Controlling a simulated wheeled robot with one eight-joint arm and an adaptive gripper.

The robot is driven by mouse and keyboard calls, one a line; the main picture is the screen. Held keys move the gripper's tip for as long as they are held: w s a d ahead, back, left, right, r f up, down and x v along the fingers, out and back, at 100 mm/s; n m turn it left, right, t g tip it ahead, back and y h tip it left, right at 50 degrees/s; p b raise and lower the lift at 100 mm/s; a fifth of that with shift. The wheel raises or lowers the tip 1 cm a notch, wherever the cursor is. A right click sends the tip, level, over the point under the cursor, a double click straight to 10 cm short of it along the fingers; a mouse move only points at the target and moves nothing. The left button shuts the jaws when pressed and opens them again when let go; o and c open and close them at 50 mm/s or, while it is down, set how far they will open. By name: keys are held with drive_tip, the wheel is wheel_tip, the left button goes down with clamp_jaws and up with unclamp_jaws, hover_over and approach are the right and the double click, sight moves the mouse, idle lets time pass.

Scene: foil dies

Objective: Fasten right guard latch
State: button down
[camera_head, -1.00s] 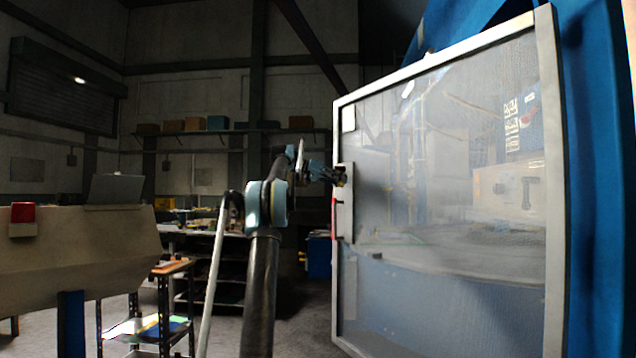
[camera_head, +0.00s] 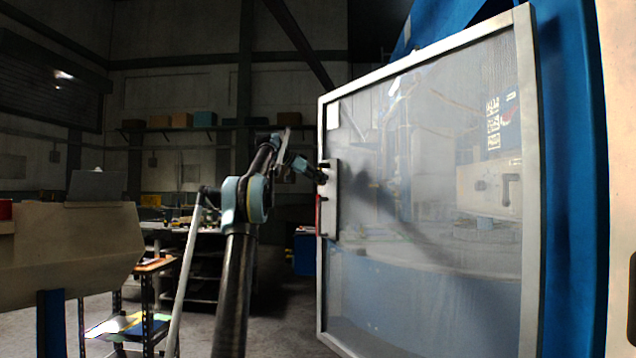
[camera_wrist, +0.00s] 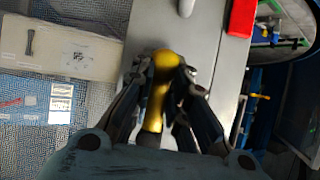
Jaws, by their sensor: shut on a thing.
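The guard door (camera_head: 533,180) is a mesh panel in a light grey frame, at the right of the head view. A grey latch plate (camera_head: 331,200) with a red part (camera_head: 319,215) sits on its left edge. My gripper (camera_head: 320,177) is at the upper part of this plate. In the wrist view my gripper (camera_wrist: 165,65) is shut on a yellow, rounded handle (camera_wrist: 158,92) in front of the grey plate (camera_wrist: 195,40). The red part (camera_wrist: 242,17) lies beyond the fingertips to the right. The fingers hide the handle's sides, and I cannot tell whether the latch is engaged.
A blue machine body (camera_head: 568,180) stands behind and right of the door. A beige console (camera_head: 75,250) and a small rack (camera_head: 145,300) stand at the left. A workbench (camera_head: 200,265) is behind my arm. Some floor between them is clear.

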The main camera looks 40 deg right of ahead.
drive_tip(key=shift+w+f, duration=0.1)
drive_tip(key=c, duration=1.6)
unclamp_jaws()
drive_tip(key=shift+o, duration=0.2)
drive_tip(key=v, duration=1.2)
